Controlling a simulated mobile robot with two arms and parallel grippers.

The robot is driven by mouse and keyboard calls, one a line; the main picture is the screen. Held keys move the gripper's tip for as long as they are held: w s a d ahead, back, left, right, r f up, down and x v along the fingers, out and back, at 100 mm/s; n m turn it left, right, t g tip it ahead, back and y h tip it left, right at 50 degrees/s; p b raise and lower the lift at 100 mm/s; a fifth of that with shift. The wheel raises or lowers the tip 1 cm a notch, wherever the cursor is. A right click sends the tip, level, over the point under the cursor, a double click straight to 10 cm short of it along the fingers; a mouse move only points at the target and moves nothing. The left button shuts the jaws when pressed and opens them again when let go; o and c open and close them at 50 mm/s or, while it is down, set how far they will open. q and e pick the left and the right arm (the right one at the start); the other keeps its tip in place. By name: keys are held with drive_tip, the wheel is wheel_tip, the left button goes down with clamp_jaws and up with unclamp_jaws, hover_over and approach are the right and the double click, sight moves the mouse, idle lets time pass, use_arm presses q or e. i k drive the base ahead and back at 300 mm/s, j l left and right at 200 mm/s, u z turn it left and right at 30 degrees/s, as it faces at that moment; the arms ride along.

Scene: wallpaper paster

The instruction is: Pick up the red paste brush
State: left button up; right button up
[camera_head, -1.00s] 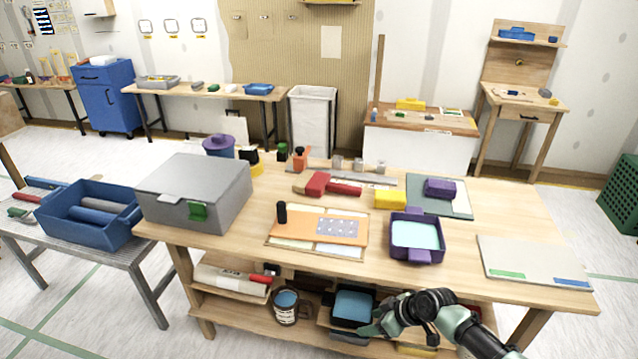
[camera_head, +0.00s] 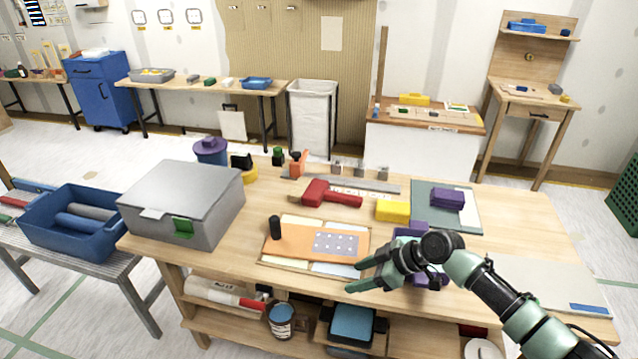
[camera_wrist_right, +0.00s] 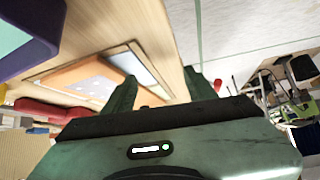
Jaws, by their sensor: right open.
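The red paste brush (camera_head: 332,193) lies flat on the workbench (camera_head: 540,215), behind the orange board, with its thick end to the left. A red shape at the left of the right wrist view (camera_wrist_right: 42,108) looks like the brush. My right gripper (camera_head: 356,277) is open and empty over the bench's front edge, in front of the orange board. The brush is apart from it, farther back and slightly left. Its two fingers show spread in the right wrist view (camera_wrist_right: 162,76). My left gripper is not in view.
An orange board (camera_head: 290,245) with a black knob lies between my right gripper and the brush. A yellow block (camera_head: 392,210) is right of the brush. A grey metal box (camera_head: 185,200) stands at left. My right arm partly hides a purple tray (camera_head: 410,231).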

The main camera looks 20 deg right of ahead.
sight(306, 191)
drive_tip(key=i+l, duration=0.85)
drive_tip(key=i, duration=0.1)
